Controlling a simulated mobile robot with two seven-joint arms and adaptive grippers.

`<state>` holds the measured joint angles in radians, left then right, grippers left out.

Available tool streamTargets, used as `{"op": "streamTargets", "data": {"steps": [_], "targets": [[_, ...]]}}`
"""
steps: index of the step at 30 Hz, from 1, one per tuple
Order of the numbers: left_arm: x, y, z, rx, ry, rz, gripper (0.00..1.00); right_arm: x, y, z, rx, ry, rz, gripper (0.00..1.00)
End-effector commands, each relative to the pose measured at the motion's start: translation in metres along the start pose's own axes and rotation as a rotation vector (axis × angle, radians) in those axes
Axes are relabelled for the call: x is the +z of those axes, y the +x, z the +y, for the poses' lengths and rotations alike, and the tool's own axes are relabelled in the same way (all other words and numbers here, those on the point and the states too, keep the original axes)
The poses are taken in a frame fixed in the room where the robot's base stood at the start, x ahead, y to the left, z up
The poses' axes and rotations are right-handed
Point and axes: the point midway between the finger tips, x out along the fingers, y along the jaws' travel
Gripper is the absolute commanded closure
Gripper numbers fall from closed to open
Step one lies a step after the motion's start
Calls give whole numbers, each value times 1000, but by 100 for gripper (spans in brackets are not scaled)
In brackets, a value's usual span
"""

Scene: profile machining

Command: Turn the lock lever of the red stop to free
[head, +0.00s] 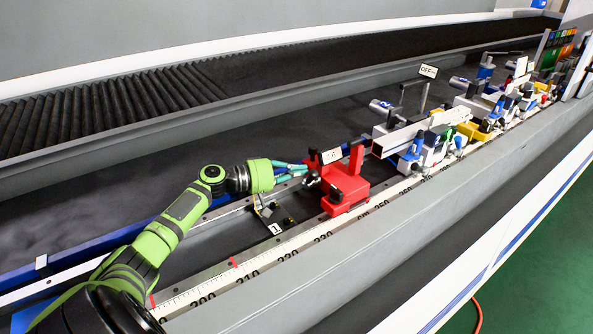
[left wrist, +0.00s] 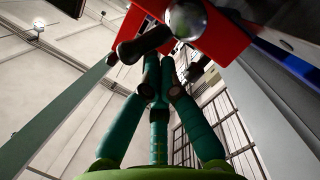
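The red stop (head: 345,186) sits on the scale rail in the middle of the head view; its red body (left wrist: 222,32) fills the top of the left wrist view. Its lock lever (head: 312,180) is on the side facing my left arm. In the wrist view the lever (left wrist: 143,46) is a black handle beside a shiny round hub (left wrist: 186,19). My left gripper (head: 303,170) is just left of the stop. In the wrist view its teal fingers (left wrist: 161,72) converge with tips together, close to the handle; contact is unclear. My right gripper is out of view.
A ruler rail (head: 258,262) with red marks runs diagonally along the bench edge. Behind the red stop, clamps hold a white profile (head: 405,138). A small bracket (head: 265,207) lies below my left gripper. A dark conveyor bed (head: 230,120) stretches behind.

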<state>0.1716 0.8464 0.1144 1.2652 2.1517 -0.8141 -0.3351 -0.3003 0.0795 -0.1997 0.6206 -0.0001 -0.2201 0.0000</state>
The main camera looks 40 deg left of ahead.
Motion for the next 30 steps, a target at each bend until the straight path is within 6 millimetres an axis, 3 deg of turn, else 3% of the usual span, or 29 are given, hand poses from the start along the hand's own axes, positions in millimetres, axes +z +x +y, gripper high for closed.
{"op": "streamTargets", "data": {"steps": [6,20,25,30], "targets": [[10,2,-1,-22,93,1,100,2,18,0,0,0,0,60],[11,1,1,-29,106,-4,100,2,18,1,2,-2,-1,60],[12,-17,0,-31,105,-4,100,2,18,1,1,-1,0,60],[10,-52,2,-31,106,-1,100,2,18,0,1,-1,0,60]]}}
